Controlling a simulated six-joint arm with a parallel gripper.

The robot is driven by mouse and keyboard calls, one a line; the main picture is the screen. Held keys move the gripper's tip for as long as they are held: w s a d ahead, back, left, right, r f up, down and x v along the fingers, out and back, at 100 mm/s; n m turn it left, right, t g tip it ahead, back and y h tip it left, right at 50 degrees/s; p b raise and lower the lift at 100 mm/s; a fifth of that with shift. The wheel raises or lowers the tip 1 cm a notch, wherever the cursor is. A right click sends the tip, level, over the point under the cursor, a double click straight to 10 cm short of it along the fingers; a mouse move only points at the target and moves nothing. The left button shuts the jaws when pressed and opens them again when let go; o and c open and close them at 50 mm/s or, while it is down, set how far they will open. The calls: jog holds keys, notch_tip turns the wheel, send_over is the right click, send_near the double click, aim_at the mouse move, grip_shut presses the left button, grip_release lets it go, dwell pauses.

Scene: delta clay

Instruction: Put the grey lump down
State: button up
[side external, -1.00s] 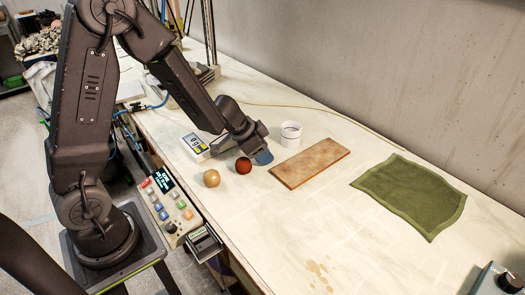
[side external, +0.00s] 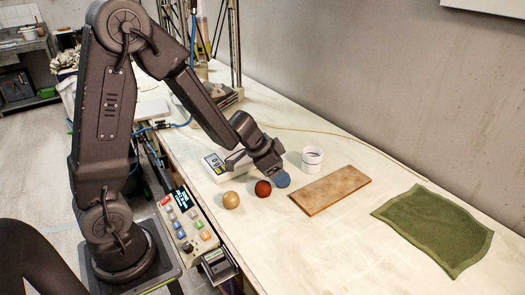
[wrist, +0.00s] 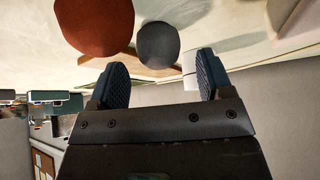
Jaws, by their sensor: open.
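The grey lump (wrist: 158,45) is a smooth, rounded ball in the wrist view, just beyond the fingertips and centred between them. My gripper (wrist: 160,62) is open, with a gap on each side of the lump. A soft shadow spreads from the lump over the pale table. In the side view my gripper (side external: 277,174) is low over the table, just behind the red-brown ball. A blue-grey shape shows at its tip there; I cannot tell whether it is a finger or the lump.
A red-brown ball (side external: 263,188) is close beside the lump; it also shows in the wrist view (wrist: 95,25). A tan ball (side external: 231,200), scale (side external: 216,165), white cup (side external: 312,158) and brown board (side external: 330,190) are nearby. A green cloth (side external: 435,227) lies at right.

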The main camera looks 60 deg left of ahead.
jog(key=v, duration=0.9)
jog(key=s+d+r+n+y, duration=0.1)
jog(key=s+d+r, duration=0.3)
jog(key=s, duration=0.4)
jog(key=s+d+r+n+y, duration=0.1)
jog(key=s+d+r+n, duration=0.2)
jog(key=s, duration=0.5)
notch_tip(320, 180, up, 2)
jog(key=shift+s+d+n+y, duration=0.15)
jog(key=shift+d+n+y, duration=0.15)
jog(key=shift+d, duration=0.5)
